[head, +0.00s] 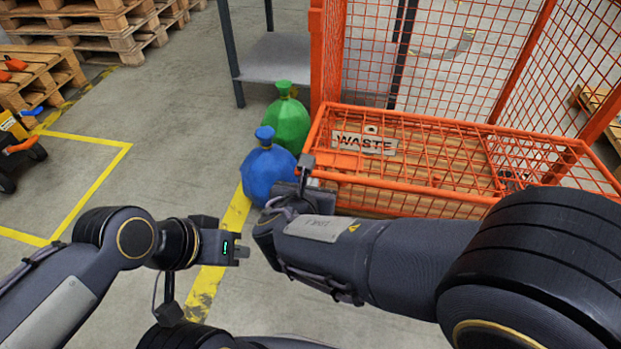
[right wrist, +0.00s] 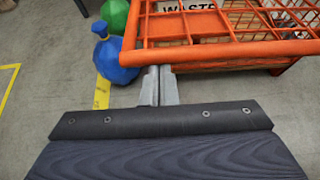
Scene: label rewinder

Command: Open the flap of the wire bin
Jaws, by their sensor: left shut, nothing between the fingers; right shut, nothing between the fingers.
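The orange wire bin (head: 317,60) stands at the right of the head view. Its mesh flap (head: 455,160) carries a white WASTE sign (head: 363,144) and lies low at the front; its exact tilt is hard to judge. In the right wrist view the flap's orange edge bar (right wrist: 230,50) runs just beyond my right gripper (right wrist: 158,72). That gripper is shut and empty near the bar's left corner; I cannot tell if it touches. My wrist mostly hides it in the head view. My left gripper (head: 243,252) is shut and empty, away from the bin.
A blue bag (head: 267,170) and a green bag (head: 289,122) stand left of the bin. A grey shelf (head: 272,58) is behind them. Wooden pallets (head: 110,42) are at the back left.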

